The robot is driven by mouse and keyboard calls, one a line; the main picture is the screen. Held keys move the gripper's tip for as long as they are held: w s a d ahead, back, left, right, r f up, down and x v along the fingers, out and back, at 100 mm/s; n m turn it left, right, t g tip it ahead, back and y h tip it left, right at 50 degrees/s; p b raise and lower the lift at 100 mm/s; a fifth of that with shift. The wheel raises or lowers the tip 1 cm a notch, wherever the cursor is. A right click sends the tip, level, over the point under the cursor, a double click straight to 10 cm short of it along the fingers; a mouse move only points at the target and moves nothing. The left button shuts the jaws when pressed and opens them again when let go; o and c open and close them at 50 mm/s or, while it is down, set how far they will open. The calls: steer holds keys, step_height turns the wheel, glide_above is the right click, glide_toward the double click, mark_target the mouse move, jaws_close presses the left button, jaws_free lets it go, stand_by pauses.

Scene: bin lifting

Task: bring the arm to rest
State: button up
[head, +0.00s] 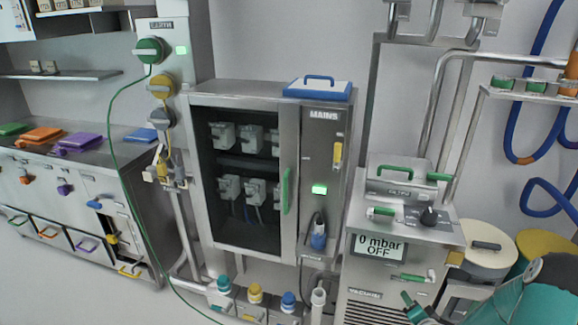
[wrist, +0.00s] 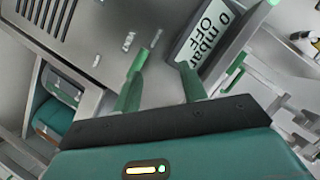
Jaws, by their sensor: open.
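My gripper (wrist: 162,72) shows in the wrist view with its two green fingers apart and nothing between them. Beyond the fingers is the grey front of the vacuum unit (wrist: 110,45), tilted in the picture, with its display (wrist: 208,35) near the right finger. In the head view my gripper (head: 412,306) is at the lower right, in front of the same unit (head: 364,285). Its display (head: 380,247) reads "0 mbar OFF". Part of my gripper is cut off by the bottom edge. I cannot tell the exact gap to the unit.
A cabinet marked MAINS (head: 323,150) stands in the middle, with a blue-handled lid (head: 318,92) on top. A drum with a pale lid (head: 485,245) stands right of the unit. Blue hoses (head: 541,192) hang at the right. The floor (head: 60,290) at lower left is clear.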

steer(key=s+a+r+n+g+h, duration=0.1)
steer(key=a+r+n+g, duration=0.15)
steer(key=r, duration=0.55)
steer(key=s+a+r+n+g+h, duration=0.1)
steer(key=a+r+n, duration=0.15)
steer(key=r, duration=0.65)
steer(key=s+a+r+n+g, duration=0.15)
steer(key=a+r, duration=0.25)
steer(key=r, duration=0.4)
steer(key=s+a+r+n+g, duration=0.1)
steer(key=s+a+r, duration=0.3)
steer(key=s, duration=0.3)
steer(key=s+a+r+n+g+y, duration=0.1)
steer(key=s+a+r, duration=0.2)
steer(key=s, duration=0.5)
steer(key=s+a+r+n+g, duration=0.1)
steer(key=s+a+r, duration=0.3)
steer(key=s+a, duration=0.2)
steer(key=shift+s+r+g+y, duration=0.3)
steer(key=shift+s+y, duration=0.1)
steer(key=shift+s, duration=0.7)
steer(key=shift+a, duration=0.1)
steer(key=shift+c, duration=0.6)
